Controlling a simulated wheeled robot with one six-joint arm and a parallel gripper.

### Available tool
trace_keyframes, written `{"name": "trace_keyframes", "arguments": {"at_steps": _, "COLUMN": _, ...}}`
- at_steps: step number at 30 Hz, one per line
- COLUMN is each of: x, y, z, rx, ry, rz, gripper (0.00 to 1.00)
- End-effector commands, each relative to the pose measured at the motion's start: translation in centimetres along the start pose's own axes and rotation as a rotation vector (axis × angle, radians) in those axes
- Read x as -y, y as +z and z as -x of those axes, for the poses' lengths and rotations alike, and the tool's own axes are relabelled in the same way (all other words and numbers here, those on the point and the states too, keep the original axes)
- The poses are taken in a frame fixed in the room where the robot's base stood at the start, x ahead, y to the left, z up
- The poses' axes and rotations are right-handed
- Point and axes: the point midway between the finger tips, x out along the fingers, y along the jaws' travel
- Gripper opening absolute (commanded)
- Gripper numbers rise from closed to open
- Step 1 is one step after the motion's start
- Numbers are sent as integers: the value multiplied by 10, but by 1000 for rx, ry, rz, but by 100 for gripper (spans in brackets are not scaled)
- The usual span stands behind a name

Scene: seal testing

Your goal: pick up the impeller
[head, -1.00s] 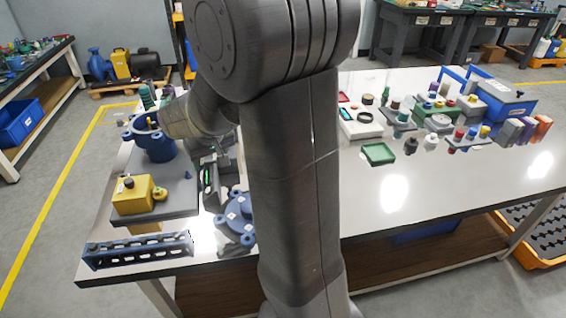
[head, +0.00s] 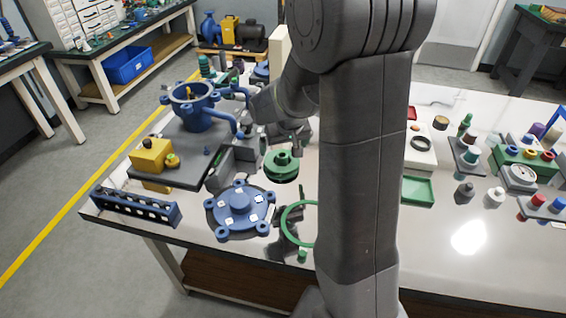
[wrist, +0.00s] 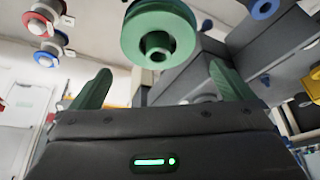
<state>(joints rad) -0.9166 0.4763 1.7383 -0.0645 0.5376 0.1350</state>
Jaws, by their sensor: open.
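The impeller (head: 282,167), a green round part with a raised hub, sits on the bench in the head view, just right of the blue flanged cover. In the wrist view the green impeller (wrist: 158,35) shows at the top centre, beyond the fingertips, with its hub and bore visible. My gripper (wrist: 160,78) is open, with its two green fingers apart and nothing between them. The impeller lies roughly in line with the gap and does not appear to touch either finger. In the head view my fingertips are hard to make out near the wrist.
The blue flanged cover (head: 240,211) and a green ring (head: 287,224) lie close in front. The blue pump housing (head: 192,110) stands on a grey plate at left. A blue rack (head: 135,207) lies at the front edge. A green tray (head: 418,190) is at right.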

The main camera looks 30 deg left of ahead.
Motion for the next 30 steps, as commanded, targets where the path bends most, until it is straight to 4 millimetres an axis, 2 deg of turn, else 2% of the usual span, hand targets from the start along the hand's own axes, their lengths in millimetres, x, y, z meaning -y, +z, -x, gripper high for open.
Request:
{"name": "trace_keyframes", "arguments": {"at_steps": 3, "x": 0, "y": 0, "z": -17, "rx": 2, "ry": 0, "rz": 0, "gripper": 100}}
{"name": "trace_keyframes", "arguments": {"at_steps": 11, "x": 0, "y": 0, "z": -32, "rx": 1, "ry": 0, "rz": 0, "gripper": 100}}
{"name": "trace_keyframes", "arguments": {"at_steps": 21, "x": -2, "y": 1, "z": -74, "rx": 0, "ry": 1, "rz": 0, "gripper": 100}}
{"name": "trace_keyframes", "arguments": {"at_steps": 30, "x": -1, "y": 1, "z": -78, "rx": -2, "ry": 1, "rz": 0, "gripper": 100}}
